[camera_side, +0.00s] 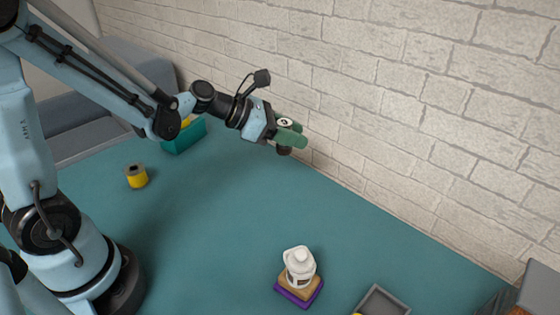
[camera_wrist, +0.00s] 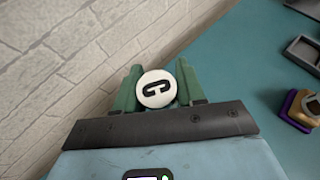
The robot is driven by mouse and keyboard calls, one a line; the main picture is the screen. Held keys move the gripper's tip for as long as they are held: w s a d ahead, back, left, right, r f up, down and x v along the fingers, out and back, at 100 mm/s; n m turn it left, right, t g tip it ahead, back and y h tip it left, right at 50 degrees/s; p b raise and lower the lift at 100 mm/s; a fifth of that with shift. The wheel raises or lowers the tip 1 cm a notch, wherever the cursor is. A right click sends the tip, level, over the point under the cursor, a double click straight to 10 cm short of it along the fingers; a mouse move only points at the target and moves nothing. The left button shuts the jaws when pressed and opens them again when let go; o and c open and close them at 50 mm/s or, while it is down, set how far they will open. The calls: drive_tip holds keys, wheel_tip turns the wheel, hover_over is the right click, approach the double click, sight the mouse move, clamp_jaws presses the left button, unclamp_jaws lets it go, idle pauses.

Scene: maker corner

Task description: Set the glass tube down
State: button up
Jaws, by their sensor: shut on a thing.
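My gripper (camera_side: 290,133) has green fingers and is shut on the glass tube, with one finger on each side of it. A dark lower end (camera_side: 284,151) shows just below the fingers in the side view; the fingers hide the middle. The tube looks about upright. It is held in the air near the brick wall, and the side view shows no contact with the teal table (camera_side: 220,225).
A white bottle (camera_side: 300,268) stands on a wooden block in a purple base (camera_side: 300,302) at the front. A grey tray (camera_side: 375,294) lies to its right. A yellow cylinder (camera_side: 137,180) and a teal box (camera_side: 183,140) are at left. The table's middle is clear.

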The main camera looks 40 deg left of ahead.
drive_tip(key=s+d+m+g+h, duration=0.2)
drive_tip(key=s+d+m+g, duration=0.15)
drive_tip(key=d, duration=0.65)
drive_tip(key=s+d+m+g+h, duration=0.2)
drive_tip(key=s+d+m, duration=0.15)
drive_tip(key=d, duration=0.65)
drive_tip(key=s+d+m+g, duration=0.6)
drive_tip(key=s+d+g, duration=0.1)
drive_tip(key=s+d, duration=0.85)
drive_tip(key=shift+h, duration=0.3)
drive_tip(key=w+a+f, duration=0.1)
drive_tip(key=w+f, duration=0.1)
drive_tip(key=w, duration=0.1)
drive_tip(key=w+f, duration=0.2)
drive_tip(key=w, duration=0.1)
drive_tip(key=w+a+f, duration=0.1)
drive_tip(key=w+f, duration=0.1)
drive_tip(key=w, duration=0.2)
drive_tip(key=shift+w+a+f, duration=0.1)
drive_tip(key=shift+a+f, duration=0.1)
drive_tip(key=shift+a, duration=0.1)
drive_tip(key=shift+f, duration=2)
drive_tip(key=shift+f, duration=0.15)
drive_tip(key=o, duration=0.8)
